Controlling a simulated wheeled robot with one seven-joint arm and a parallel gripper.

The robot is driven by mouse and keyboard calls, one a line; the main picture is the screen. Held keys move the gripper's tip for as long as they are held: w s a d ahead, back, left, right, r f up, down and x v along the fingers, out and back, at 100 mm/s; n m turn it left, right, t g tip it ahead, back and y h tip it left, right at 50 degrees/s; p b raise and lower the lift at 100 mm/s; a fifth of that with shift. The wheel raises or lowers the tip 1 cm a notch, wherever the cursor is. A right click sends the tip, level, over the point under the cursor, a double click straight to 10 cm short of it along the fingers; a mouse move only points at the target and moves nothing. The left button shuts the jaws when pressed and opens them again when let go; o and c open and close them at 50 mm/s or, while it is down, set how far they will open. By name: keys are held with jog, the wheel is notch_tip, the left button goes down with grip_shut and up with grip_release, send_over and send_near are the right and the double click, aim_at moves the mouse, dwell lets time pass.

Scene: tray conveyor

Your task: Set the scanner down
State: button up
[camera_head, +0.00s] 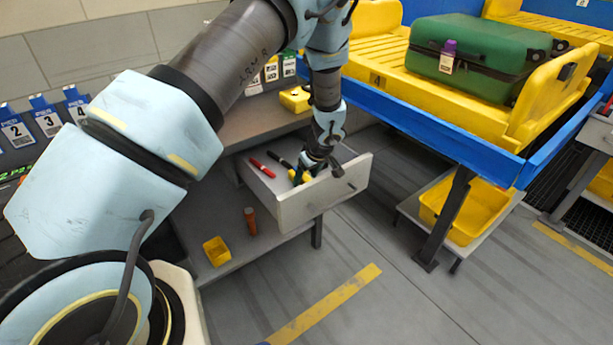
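My gripper (318,168) points down into an open grey drawer (313,203), close to its right wall. A small yellow, green and dark object (301,176) lies or hangs right beside my fingers in the drawer. It may be the scanner, but it is too small and too covered by my gripper to tell. I cannot tell whether my fingers hold it or only stand next to it. A red pen-like item (262,168) and a black pen-like item (280,161) lie in the drawer to the left.
The desk top (245,118) carries a yellow box (295,99). An orange bottle (251,221) and a small yellow bin (216,251) stand on the lower shelf. A green suitcase (470,55) rests in a yellow tray (545,95) on the blue-edged conveyor (440,127), right of the drawer.

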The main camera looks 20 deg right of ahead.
jog(key=shift+r, duration=0.1)
jog(key=shift+r, duration=0.15)
jog(key=b+v, duration=0.2)
jog(key=v, duration=0.9)
jog(key=shift+r, duration=0.4)
jog(key=w+a+r+m+g, duration=0.1)
jog(key=a+r, duration=0.3)
jog(key=a, duration=0.7)
jog(key=w+a+r+g, duration=0.1)
jog(key=a+r, duration=0.3)
jog(key=a, duration=0.7)
jog(key=s+a+r+m, duration=0.1)
jog(key=s+a, duration=0.3)
jog(key=a, duration=0.4)
jog(key=s+a+r+m+g+h, duration=0.1)
jog(key=s+a+r, duration=0.1)
jog(key=s+a, duration=0.3)
jog(key=a, duration=0.3)
jog(key=shift+r, duration=0.35)
jog(key=shift+a, duration=0.1)
jog(key=shift+c, duration=0.2)
